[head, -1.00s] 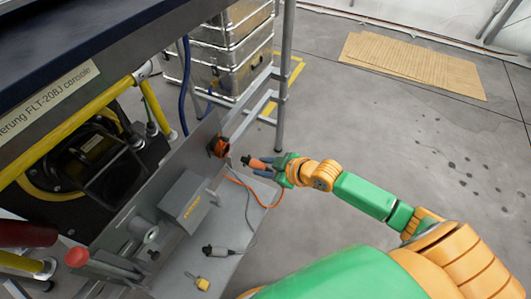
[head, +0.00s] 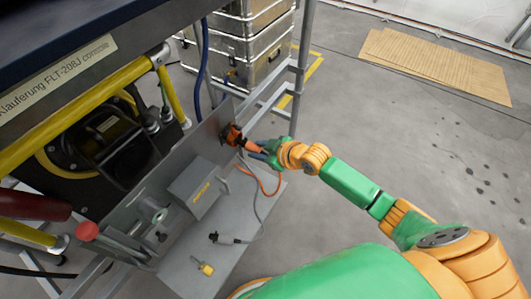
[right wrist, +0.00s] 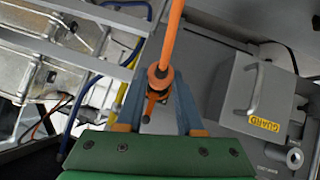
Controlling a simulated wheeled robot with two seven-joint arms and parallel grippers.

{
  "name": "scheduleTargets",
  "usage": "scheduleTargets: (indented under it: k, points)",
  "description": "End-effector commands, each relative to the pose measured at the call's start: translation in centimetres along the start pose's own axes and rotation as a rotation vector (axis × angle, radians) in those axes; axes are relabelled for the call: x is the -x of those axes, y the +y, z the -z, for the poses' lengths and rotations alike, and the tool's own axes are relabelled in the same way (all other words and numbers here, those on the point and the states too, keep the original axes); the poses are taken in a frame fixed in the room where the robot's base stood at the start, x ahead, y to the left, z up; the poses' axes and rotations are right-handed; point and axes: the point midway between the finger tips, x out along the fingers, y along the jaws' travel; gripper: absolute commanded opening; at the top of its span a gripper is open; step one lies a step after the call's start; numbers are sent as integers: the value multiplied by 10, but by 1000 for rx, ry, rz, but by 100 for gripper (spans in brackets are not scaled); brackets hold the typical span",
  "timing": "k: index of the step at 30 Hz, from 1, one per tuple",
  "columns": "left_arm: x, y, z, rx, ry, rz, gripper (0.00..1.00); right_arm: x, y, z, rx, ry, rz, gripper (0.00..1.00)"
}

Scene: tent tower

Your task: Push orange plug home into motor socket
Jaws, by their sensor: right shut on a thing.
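The orange plug (head: 251,147) is held in my right gripper (head: 262,151). In the right wrist view the plug (right wrist: 160,78) sits between the two blue-grey fingers (right wrist: 160,108), with its orange cable rising to the top edge. The motor socket (head: 232,134) is an orange and dark round fitting on the upright grey panel. The plug's front end is at the socket mouth and points into it. I cannot tell how deep it sits. My left gripper is not in view.
A grey guard box (head: 197,187) with a handle stands on the grey panel and also shows in the right wrist view (right wrist: 265,92). Metal cases (head: 240,45) and frame posts stand behind.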

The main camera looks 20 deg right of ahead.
Motion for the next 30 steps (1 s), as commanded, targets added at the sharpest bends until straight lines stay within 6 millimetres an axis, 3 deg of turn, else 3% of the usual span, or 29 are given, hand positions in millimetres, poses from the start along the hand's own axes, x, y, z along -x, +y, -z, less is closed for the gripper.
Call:
scheduleTargets:
  k: [30]
  points:
    - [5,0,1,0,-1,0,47,0,0,1,0,1,0,0]
